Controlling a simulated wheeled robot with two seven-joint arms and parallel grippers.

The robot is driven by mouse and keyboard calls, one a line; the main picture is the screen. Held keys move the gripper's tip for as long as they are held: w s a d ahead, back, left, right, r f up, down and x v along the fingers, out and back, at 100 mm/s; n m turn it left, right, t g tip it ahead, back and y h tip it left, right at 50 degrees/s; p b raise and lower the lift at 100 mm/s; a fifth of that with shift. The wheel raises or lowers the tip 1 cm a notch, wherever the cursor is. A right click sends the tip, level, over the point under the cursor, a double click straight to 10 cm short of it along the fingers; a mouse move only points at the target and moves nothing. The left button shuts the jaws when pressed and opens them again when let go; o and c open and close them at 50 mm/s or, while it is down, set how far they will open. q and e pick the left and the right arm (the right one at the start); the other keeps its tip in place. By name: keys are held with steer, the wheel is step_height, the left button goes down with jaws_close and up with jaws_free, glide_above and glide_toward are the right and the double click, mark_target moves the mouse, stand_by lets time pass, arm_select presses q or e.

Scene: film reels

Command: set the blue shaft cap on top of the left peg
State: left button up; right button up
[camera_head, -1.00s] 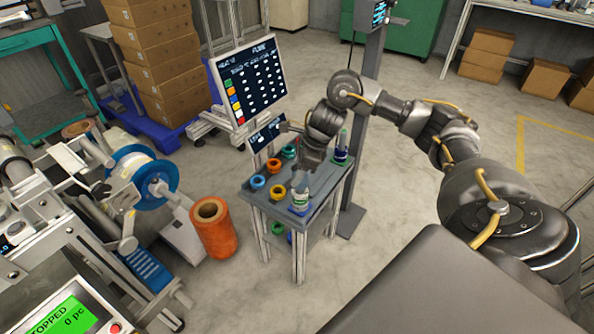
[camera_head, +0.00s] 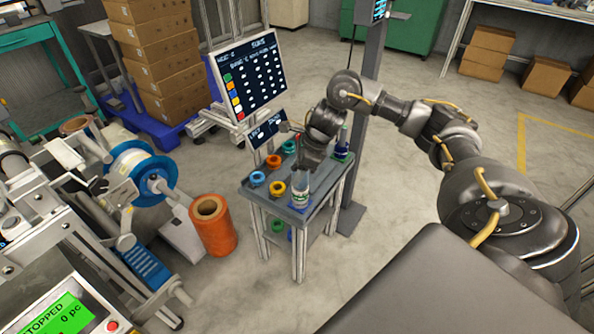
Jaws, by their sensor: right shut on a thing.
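My right gripper (camera_head: 303,174) points down over the near right part of the small grey table (camera_head: 328,200). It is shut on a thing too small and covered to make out. A clear bottle-like object with a green-and-white label (camera_head: 300,196) is right by the fingers. A blue ring-shaped piece (camera_head: 257,178) lies at the table's left edge, left of the gripper and apart from it. I cannot tell whether this is the shaft cap. I cannot make out the left peg for certain. My left gripper is not in view.
Orange (camera_head: 274,161) and yellow (camera_head: 278,188) rings lie on the table; a dark bottle (camera_head: 342,148) stands behind. A monitor (camera_head: 250,75) rises beyond. An orange roll (camera_head: 211,224) stands left, beside the machine with a blue-rimmed reel (camera_head: 148,172). Floor at right is open.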

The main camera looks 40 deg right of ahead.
steer(key=shift+f+b, duration=0.3)
steer(key=shift+f, duration=0.1)
steer(key=o, duration=1.2)
steer(key=p+v, duration=0.3)
steer(key=v, duration=0.8)
steer(key=shift+f, duration=0.1)
